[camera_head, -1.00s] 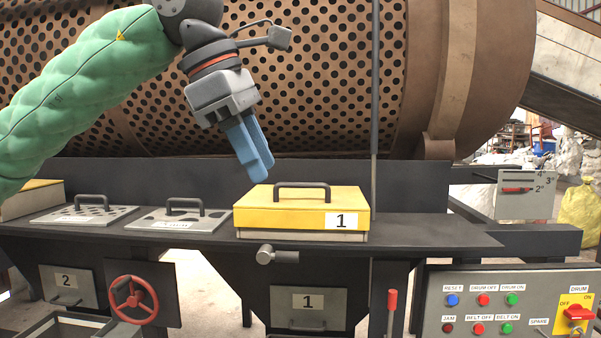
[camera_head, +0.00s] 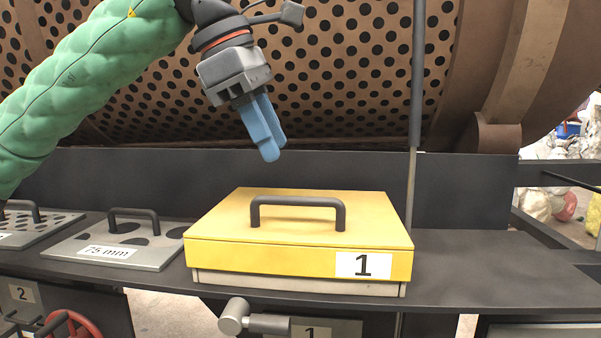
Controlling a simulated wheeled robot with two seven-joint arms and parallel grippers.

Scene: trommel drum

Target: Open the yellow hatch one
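The yellow hatch (camera_head: 220,225) is a flat box lid with a white label "1" on its front right. It sits closed on a pale base on the dark bench. A dark bar handle (camera_head: 297,201) stands on its top. My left gripper (camera_head: 275,150) has blue fingers and hangs above and behind the handle, apart from it. Its fingers are close together and seen nearly edge-on, with nothing visible between them, so I cannot tell whether they are fully shut. My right gripper is not in view.
A grey perforated plate marked "75 mm" (camera_head: 125,250) with a handle lies left of the hatch. The big perforated drum (camera_head: 350,80) fills the background. A thin vertical post (camera_head: 416,110) stands behind the hatch's right end. A metal knob (camera_head: 235,316) sticks out below the bench edge.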

